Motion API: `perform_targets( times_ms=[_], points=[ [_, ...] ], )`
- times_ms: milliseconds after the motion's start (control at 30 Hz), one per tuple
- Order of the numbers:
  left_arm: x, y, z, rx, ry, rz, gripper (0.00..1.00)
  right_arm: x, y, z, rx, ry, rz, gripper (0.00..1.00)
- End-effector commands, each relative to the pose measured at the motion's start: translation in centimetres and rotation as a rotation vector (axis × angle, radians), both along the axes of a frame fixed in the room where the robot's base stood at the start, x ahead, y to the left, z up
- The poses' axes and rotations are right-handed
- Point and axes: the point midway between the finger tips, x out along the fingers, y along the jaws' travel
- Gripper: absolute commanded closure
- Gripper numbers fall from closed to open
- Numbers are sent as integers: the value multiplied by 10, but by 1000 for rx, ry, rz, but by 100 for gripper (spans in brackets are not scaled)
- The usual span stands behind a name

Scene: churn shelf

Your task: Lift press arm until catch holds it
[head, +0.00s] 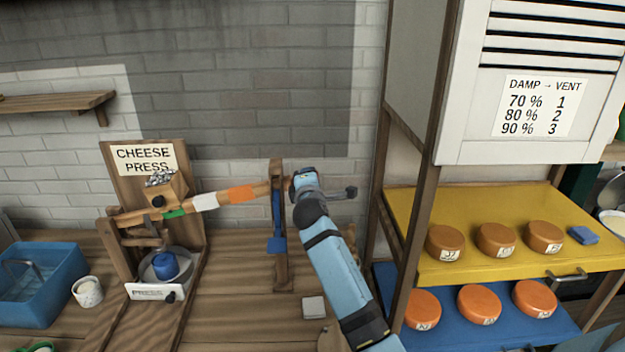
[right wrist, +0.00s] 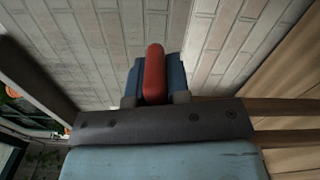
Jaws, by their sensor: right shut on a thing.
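The press arm (head: 205,201) is a wooden bar with green, white and orange bands. It slopes up to the right from the cheese press (head: 152,235) to a wooden post (head: 279,260). A blue piece (head: 276,220), possibly the catch, hangs along the post; I cannot tell whether it bears the arm. My right gripper (head: 298,181) is at the arm's right end, just right of the post. In the right wrist view my right gripper (right wrist: 155,88) is shut on the arm's red end (right wrist: 155,72), between blue fingers. My left gripper is not in view.
A blue pot (head: 165,265) sits in the press. A blue basin (head: 38,285) and a speckled cup (head: 87,292) stand at left. A shelf rack at right bears orange cheeses on a yellow shelf (head: 415,210) and a blue shelf (head: 460,335). A small grey block (head: 314,307) lies on the counter.

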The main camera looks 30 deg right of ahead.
Motion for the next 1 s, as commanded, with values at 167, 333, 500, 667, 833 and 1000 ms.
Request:
perform_targets(
  times_ms=[167, 333, 500, 667, 833, 1000],
  points=[
    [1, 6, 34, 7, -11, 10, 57, 4, 6, 38, -44, 21, 0, 100],
    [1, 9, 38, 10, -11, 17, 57, 6, 8, 44, -61, 31, -1, 100],
    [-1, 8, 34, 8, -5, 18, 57, 6, 8, 42, -62, 31, 0, 100],
    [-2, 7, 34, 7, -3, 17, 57, 6, 8, 42, -62, 31, 0, 76],
    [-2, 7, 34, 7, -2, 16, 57, 5, 8, 42, -62, 32, -1, 57],
    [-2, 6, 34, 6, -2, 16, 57, 5, 8, 42, -62, 33, 0, 57]
  ],
)
